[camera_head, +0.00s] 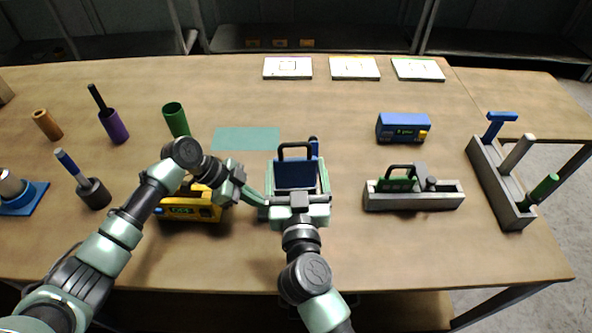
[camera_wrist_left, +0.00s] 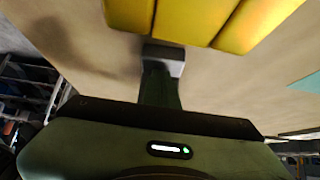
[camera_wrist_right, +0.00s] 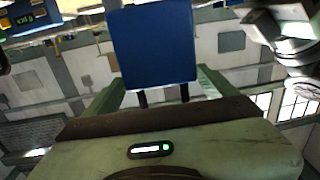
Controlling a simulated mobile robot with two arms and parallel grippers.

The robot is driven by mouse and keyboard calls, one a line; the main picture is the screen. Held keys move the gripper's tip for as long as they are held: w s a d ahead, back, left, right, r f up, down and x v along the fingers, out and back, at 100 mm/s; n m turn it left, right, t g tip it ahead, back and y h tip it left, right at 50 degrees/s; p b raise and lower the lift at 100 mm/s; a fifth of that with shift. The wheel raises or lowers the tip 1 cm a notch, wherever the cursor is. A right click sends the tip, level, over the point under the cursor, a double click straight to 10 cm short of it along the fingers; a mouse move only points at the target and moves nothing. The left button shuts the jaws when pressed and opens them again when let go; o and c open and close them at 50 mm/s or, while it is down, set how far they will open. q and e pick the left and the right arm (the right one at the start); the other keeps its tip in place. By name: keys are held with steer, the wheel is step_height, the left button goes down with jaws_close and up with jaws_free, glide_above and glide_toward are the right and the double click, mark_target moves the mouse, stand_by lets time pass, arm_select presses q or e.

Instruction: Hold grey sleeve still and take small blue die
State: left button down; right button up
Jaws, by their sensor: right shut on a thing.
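A dark grey sleeve (camera_head: 93,193) stands upright at the left of the table. A thin blue-topped die (camera_head: 68,164) stands in it, leaning left. My left gripper (camera_head: 263,202) is well to the right of the sleeve, beyond the yellow machine. Its fingers look together and empty, and show so in the left wrist view (camera_wrist_left: 162,65). My right gripper (camera_head: 296,185) is shut on a dark blue block (camera_head: 292,174) with a black handle, held at the table's middle. The block fills the space between the fingers in the right wrist view (camera_wrist_right: 155,45).
A yellow machine (camera_head: 190,205) stands under my left forearm. A grey tray (camera_head: 440,201), a blue machine (camera_head: 403,128) and a long rack (camera_head: 492,183) stand at right.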

arm_select(q)
steer(key=shift+a+r+p, duration=0.1)
steer(key=shift+r+p, duration=0.8)
steer(key=shift+r, duration=0.1)
steer(key=shift+r+p, duration=1.7)
steer(key=shift+r, duration=0.8)
steer(key=shift+f, duration=0.1)
